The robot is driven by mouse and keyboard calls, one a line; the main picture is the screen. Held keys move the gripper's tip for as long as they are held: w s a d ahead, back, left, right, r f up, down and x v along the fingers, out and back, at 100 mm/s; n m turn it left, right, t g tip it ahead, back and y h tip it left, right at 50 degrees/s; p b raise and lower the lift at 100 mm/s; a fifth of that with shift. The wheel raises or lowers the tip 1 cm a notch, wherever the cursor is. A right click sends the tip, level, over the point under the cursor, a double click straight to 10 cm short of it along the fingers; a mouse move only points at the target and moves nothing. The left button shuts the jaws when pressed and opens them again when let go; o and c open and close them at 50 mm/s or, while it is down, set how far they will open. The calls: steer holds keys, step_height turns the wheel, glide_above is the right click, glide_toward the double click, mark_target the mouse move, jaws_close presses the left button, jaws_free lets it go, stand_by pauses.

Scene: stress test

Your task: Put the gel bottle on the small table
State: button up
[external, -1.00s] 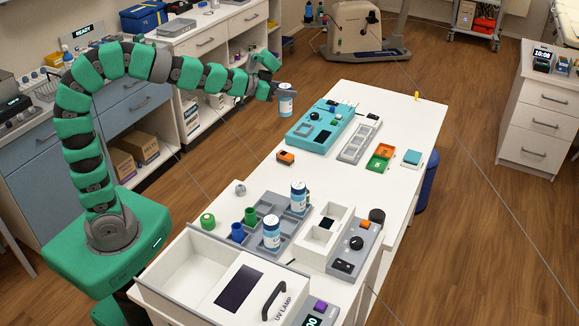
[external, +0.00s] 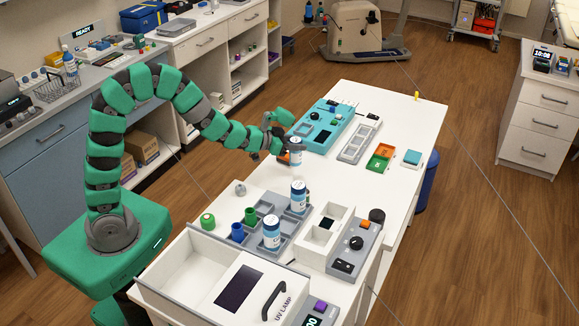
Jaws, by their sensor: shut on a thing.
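My gripper (external: 284,145) is shut on a white bottle with a blue label (external: 296,154). It holds the bottle upright over the white table (external: 345,170), near its left edge; I cannot tell whether there is a gap under it. Two similar bottles stand upright at the grey tray, a rear one (external: 299,196) and a front one (external: 272,234). The labels are too small to read, so I cannot tell which is the gel bottle. The white table is the surface below my gripper; no separate small table is clear.
A teal device (external: 322,130) and a grey slotted tray (external: 360,138) lie beyond the held bottle. The grey compartment tray (external: 268,208), blue and green cups, a white box (external: 337,216) and the UV lamp box (external: 235,285) crowd the near end. The tabletop's middle is mostly clear.

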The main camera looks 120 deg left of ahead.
steer(key=b+x, duration=0.2)
steer(key=x, duration=1.1)
steer(key=shift+a+f, duration=0.15)
steer(key=shift+f, duration=0.05)
steer(key=shift+s, duration=0.1)
steer(key=o, duration=1)
steer(key=shift+o, duration=0.2)
steer(key=shift+r, duration=0.1)
steer(key=p+v, duration=0.1)
steer(key=v, duration=1.1)
